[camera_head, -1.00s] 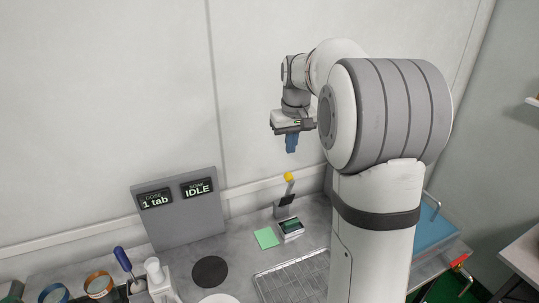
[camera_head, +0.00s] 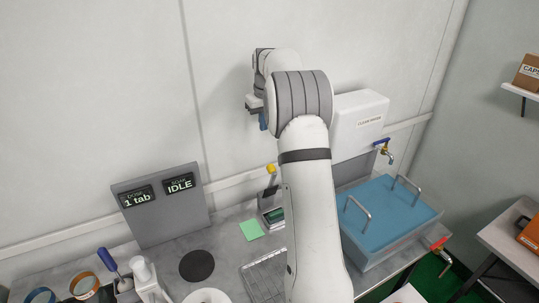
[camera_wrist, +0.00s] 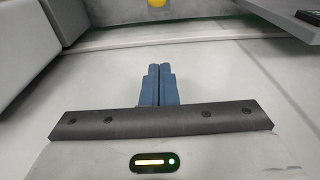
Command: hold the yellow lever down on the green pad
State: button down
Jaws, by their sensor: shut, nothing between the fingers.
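The yellow lever knob (camera_head: 271,168) stands raised at the top of a small grey tester (camera_head: 272,193) on the bench. The knob also shows at the top edge of the wrist view (camera_wrist: 156,3). The tester has a dark green area (camera_head: 274,215) low at its front. A flat mint-green square (camera_head: 252,230) lies on the bench beside it; I cannot tell which is the green pad. My gripper (camera_head: 263,122) is above the knob and apart from it. Its blue fingers are together and empty in the wrist view (camera_wrist: 159,82).
A grey display board (camera_head: 160,205) reading "1 tab" and "IDLE" stands left. A black disc (camera_head: 197,265) and a wire rack (camera_head: 262,280) lie in front. A blue-topped basin (camera_head: 390,215) is at right, with a white tank (camera_head: 357,125) behind. The wall is close behind my gripper.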

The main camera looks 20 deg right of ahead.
notch_tip(320, 180, down, 11)
jog(key=s+p, duration=0.2)
jog(key=p, duration=0.1)
jog(key=shift+s+f, duration=0.15)
jog(key=shift+s, duration=0.2)
